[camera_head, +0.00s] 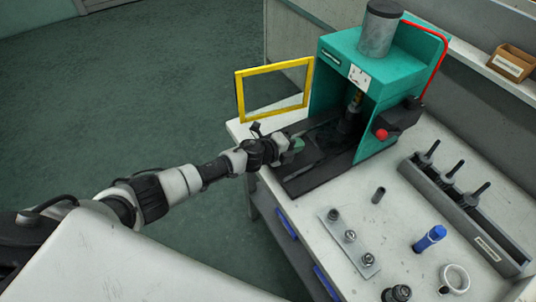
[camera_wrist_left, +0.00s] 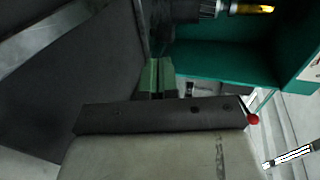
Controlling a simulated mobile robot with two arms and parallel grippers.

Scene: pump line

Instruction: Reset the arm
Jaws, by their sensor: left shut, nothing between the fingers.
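My left arm reaches in from the left in the head view. Its gripper (camera_head: 296,145) is at the left front of the teal press-like machine (camera_head: 345,48), by the machine's dark base. In the left wrist view the green fingertips (camera_wrist_left: 157,75) are together with nothing seen between them. The teal housing (camera_wrist_left: 235,62) is just beyond them, with a dark cylindrical tool (camera_wrist_left: 193,8) and a yellow tip (camera_wrist_left: 250,9) at the top. My right gripper is in neither view.
A yellow frame (camera_head: 240,95) stands out left of the machine. A red knob (camera_head: 382,134) is on its right. Open floor lies left.

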